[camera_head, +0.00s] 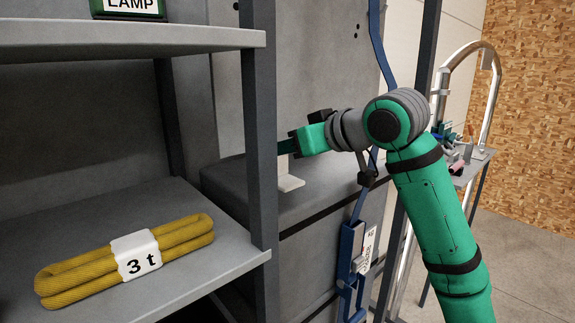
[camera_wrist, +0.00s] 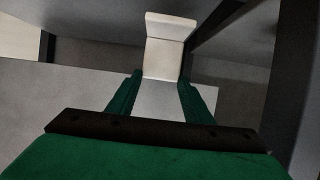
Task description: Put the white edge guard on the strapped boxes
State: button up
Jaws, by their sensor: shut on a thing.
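The white edge guard (camera_head: 290,183) is a small L-shaped piece at my gripper's tips. In the wrist view the guard (camera_wrist: 170,50) lies between and beyond the two green fingers. My gripper (camera_head: 287,148) is shut on it, reaching left from the arm; its fingers also show in the wrist view (camera_wrist: 160,90). The strapped boxes (camera_head: 325,209) are grey and stacked behind the shelf post. The guard is over or at the top of a box; I cannot tell if it touches. A blue strap (camera_head: 380,45) runs down at the right, partly hidden by my arm.
A grey shelf unit (camera_head: 205,268) stands at the left, its dark post (camera_head: 262,130) close to my gripper. It holds a yellow sling (camera_head: 80,276) marked "3 t". A blue ratchet (camera_head: 350,255) hangs below my wrist. A small table (camera_head: 474,166) is at the right.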

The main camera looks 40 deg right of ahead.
aim_at(280, 165)
notch_tip(280, 165, down, 4)
jog(key=shift+r, duration=0.15)
jog(key=shift+s, duration=0.1)
jog(key=o, duration=1.4)
jog(key=shift+c, duration=0.2)
jog(key=shift+d, duration=0.15)
jog(key=a+v, duration=0.1)
jog(key=v, duration=1.1)
jog(key=shift+d, duration=0.3)
